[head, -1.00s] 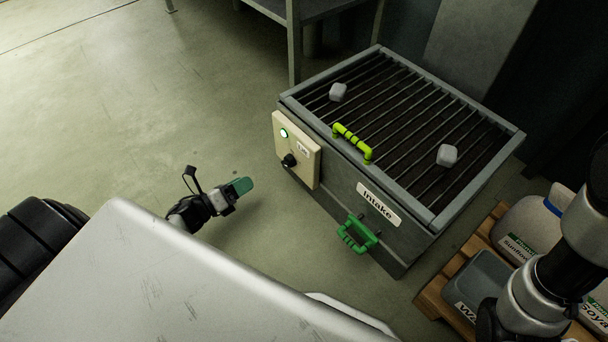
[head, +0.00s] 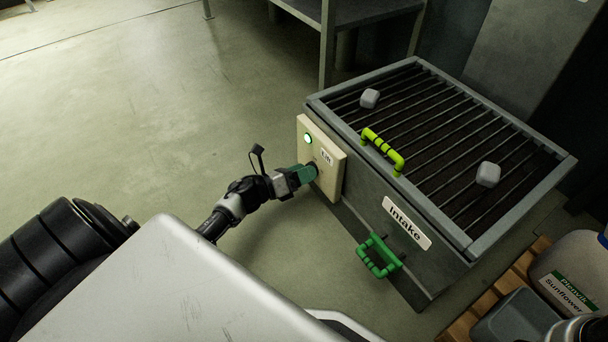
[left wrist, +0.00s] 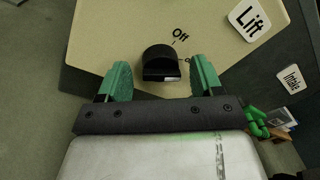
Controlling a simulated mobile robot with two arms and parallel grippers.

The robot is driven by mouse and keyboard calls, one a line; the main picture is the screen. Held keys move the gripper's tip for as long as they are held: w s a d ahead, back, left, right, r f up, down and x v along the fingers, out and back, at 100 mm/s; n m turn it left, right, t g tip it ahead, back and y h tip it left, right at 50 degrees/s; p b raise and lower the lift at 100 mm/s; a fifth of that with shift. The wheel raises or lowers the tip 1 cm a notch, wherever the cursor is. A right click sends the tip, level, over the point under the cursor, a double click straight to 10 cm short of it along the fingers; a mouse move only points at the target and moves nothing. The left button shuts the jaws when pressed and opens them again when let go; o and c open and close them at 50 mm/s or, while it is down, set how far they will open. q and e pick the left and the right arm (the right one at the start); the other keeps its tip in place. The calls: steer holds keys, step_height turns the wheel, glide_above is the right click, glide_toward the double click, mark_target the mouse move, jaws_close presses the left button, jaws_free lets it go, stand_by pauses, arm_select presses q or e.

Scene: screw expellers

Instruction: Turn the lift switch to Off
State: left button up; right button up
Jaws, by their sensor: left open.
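The lift switch is a black knob (left wrist: 161,60) on a cream panel (left wrist: 105,30) marked "Lift" in the left wrist view. An "Off" mark is printed just beyond the knob, to its upper right. In the head view the panel (head: 335,179) is on the side of the grey intake box, with a lit green lamp above the knob. My left gripper (left wrist: 158,82) is open. Its green fingertips stand on either side of the knob, with visible gaps. It also shows in the head view (head: 304,175), where it hides most of the knob. My right gripper is not in view.
The intake box has a slatted top (head: 440,130) with two grey lumps, a yellow-green handle (head: 383,150) and a green front handle (head: 378,257). Canisters (head: 570,270) stand on a wooden pallet at the lower right. The floor left of the box is clear.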

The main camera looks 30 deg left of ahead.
arm_select(q)
steer(key=shift+w+d, duration=0.1)
steer(key=shift+w, duration=0.05)
steer(key=shift+c, duration=0.2)
steer(key=c, duration=0.8)
steer(key=shift+c, duration=0.2)
steer(key=shift+n, duration=0.4)
steer(key=shift+f+n+t+p, duration=0.1)
steer(key=shift+n+t+p, duration=0.2)
steer(key=shift+n+p, duration=1.7)
steer(key=shift+f+n+t+p, duration=0.1)
steer(key=shift+n+t, duration=0.2)
steer(key=shift+n, duration=3.5)
